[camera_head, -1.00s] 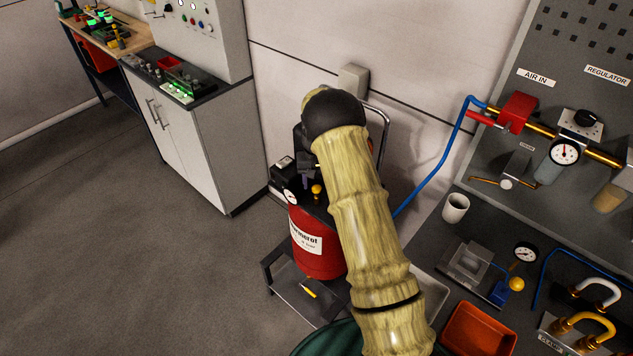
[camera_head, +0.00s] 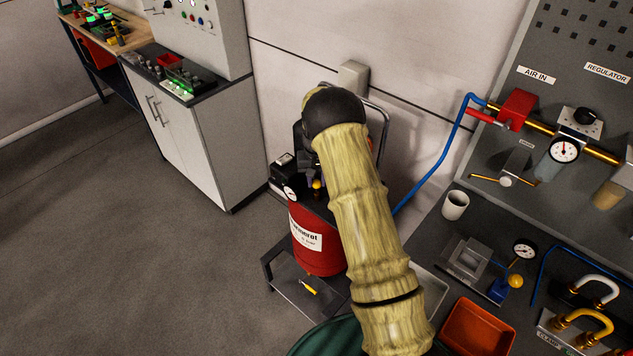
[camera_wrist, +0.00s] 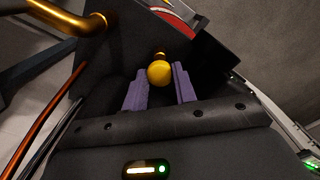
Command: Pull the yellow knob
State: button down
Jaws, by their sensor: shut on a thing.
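The round yellow knob (camera_wrist: 159,72) shows in the wrist view between the two purple fingers of my gripper (camera_wrist: 160,80), which is shut on it. In the head view the knob (camera_head: 317,184) is a small yellow ball at the upper part of the red compressor tank (camera_head: 322,262). My gripper (camera_head: 311,180) is beside it there, mostly hidden by my own arm, which also covers much of the compressor.
A black gauge box (camera_head: 283,175) sits left of the knob. A grey stand (camera_head: 290,285) with a yellow item is below. On the right, the bench holds a white cup (camera_head: 455,205), an orange tray (camera_head: 478,330) and another yellow ball (camera_head: 516,281). Floor at left is clear.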

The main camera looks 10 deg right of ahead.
aim_at(317, 182)
jog(key=shift+r, duration=0.2)
jog(key=c, duration=1.1)
grip_release()
jog(key=shift+r, duration=0.1)
notch_tip(317, 182, up, 17)
jog(key=b, duration=0.3)
jog(key=shift+a+r+b, duration=0.1)
jog(key=shift+b, duration=0.3)
jog(key=shift+s, duration=0.1)
jog(key=s+f+t, duration=0.1)
jog(key=s, duration=0.9)
jog(key=s+f+n, duration=0.1)
jog(key=s, duration=0.9)
jog(key=s+f+t, duration=0.1)
jog(key=s, duration=0.9)
jog(key=shift+s+a+f+n+t, duration=0.1)
jog(key=shift+a+f+n+t, duration=0.05)
jog(key=shift+a+n+t, duration=0.2)
jog(key=shift+d, duration=0.1)
